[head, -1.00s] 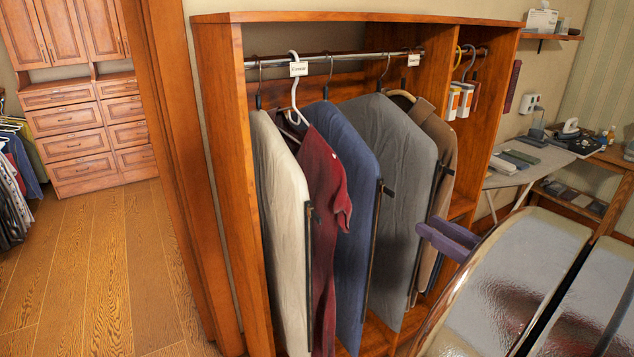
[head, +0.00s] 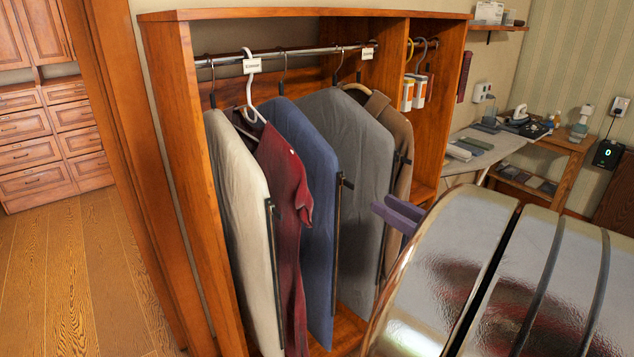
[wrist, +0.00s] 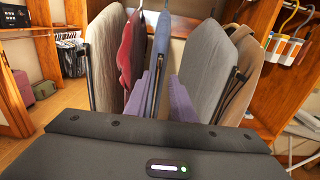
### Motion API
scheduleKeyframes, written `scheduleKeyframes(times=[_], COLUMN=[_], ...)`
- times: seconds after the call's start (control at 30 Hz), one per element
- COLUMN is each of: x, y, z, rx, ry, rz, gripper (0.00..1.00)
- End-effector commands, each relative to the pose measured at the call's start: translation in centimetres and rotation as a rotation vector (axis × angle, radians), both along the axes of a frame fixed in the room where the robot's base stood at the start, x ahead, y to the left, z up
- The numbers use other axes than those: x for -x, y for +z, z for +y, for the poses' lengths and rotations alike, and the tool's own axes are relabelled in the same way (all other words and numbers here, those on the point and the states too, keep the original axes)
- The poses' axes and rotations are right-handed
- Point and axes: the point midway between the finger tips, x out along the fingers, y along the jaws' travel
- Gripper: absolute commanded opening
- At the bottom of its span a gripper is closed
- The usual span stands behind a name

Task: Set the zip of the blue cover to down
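The blue cover (head: 300,150) hangs on the rail between the dark red shirt (head: 280,175) and the grey cover (head: 350,140). A dark zip strip (head: 337,235) runs down its front edge, with a dark pull tab (head: 346,183) sticking out near the strip's upper end. In the wrist view the blue cover (wrist: 162,38) is seen nearly edge-on. My gripper (head: 390,207) has purple fingers, apart and empty. In the wrist view, my gripper (wrist: 159,77) has the blue cover's edge in line between its fingertips, farther off. No contact shows.
A beige cover (head: 235,175) hangs at the left and a brown jacket (head: 398,135) at the right. Wooden closet panels (head: 178,150) enclose the row. An ironing board (head: 480,155) stands to the right. Open floor (head: 85,270) lies at the left.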

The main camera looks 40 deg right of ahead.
Motion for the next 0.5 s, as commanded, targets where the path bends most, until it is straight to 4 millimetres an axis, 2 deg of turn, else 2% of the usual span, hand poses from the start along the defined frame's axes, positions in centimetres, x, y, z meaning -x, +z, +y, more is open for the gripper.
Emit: scheduleKeyframes(times=[0.5], x=[-5.7], y=[0.0], z=[0.2], rx=[-0.001], ry=[0.001], rz=[0.0], gripper=[0.23])
